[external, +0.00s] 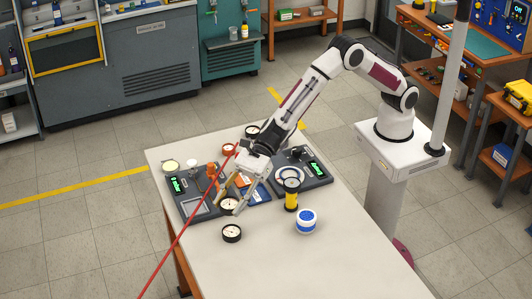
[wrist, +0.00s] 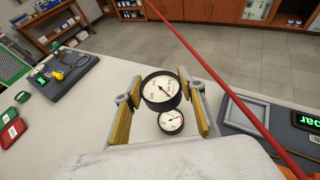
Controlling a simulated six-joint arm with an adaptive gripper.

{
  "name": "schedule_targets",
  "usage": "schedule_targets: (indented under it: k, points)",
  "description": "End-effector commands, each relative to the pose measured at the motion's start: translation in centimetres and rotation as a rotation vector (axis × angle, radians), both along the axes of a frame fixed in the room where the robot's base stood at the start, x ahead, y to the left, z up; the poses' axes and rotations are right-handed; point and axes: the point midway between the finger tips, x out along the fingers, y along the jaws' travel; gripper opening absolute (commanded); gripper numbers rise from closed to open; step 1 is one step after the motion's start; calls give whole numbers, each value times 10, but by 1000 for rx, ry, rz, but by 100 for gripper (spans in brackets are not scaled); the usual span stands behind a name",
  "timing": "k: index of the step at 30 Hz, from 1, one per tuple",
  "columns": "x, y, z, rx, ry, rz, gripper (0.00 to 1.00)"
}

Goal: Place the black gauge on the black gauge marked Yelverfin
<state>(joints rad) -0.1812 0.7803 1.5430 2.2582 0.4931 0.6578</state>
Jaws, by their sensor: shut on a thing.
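My gripper (external: 229,207) is shut on a black gauge (external: 228,202) with a white dial and holds it above the table. In the wrist view the held gauge (wrist: 161,88) sits between the two fingertips (wrist: 158,97), dial facing the camera. A second black gauge (external: 231,233) lies dial up on the bare table, in front of my gripper. It shows smaller and lower down between the fingers in the wrist view (wrist: 171,122), apart from the held gauge as far as I can tell. The dial lettering is too small to read, so I cannot tell which is marked Yelverfin.
Another black-rimmed gauge (external: 252,130) and a red gauge (external: 228,149) are at the back. A yellow gauge device (external: 291,196) and a blue-and-white tub (external: 306,220) stand to the right. A red hose (external: 187,225) runs left of my gripper.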

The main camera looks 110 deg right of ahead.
Motion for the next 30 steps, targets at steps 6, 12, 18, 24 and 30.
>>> schedule_targets:
  k: [6,12,18,24,30]
  points:
    - [0,0,-31,-1,3,1,12]
    - [0,0,-50,0,0,0,12]
    - [0,0,-53,0,-1,0,12]
    - [0,0,-53,-1,-1,0,12]
    - [0,0,-67,-1,1,0,12]
